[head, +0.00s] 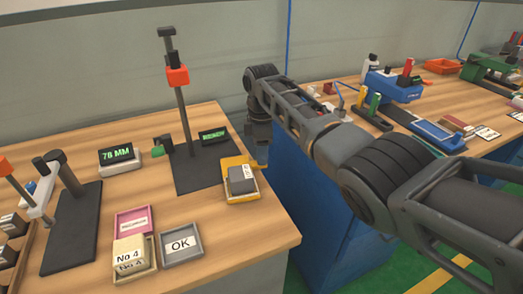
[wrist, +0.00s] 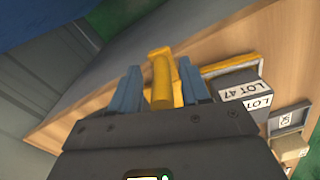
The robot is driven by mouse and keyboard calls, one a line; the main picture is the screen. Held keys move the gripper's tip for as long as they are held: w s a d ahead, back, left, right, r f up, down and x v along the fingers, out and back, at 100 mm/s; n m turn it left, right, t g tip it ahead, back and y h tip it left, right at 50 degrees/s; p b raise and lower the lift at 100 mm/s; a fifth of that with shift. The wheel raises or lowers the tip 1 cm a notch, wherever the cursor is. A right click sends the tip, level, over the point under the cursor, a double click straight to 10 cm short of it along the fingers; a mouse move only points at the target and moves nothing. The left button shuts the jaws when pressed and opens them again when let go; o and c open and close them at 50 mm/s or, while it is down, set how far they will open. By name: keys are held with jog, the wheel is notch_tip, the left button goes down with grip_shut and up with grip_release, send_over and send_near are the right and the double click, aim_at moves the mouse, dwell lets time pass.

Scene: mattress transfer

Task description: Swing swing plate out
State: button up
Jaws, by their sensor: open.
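The swing plate (head: 233,162) is a yellow plate at the foot of a tall gauge stand, near the bench's right edge in the head view. A grey block (head: 242,179) lies on it; in the wrist view the block (wrist: 243,88) carries LOT 47 labels. My gripper (head: 261,157) points down at the plate's right end. In the wrist view its two blue fingers stand open on either side of a yellow upright handle (wrist: 162,82), with small gaps showing. Whether either finger touches the handle is not clear. The plate's pivot cannot be made out.
The gauge stand (head: 184,118) with an orange head rises behind the plate, beside a green-lit display (head: 213,137). An OK tray (head: 182,244), a pink tray (head: 133,222) and a No 4 block (head: 131,254) stand in front. Another bench with tools is at right.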

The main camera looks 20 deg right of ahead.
jog(key=shift+r, duration=3.9)
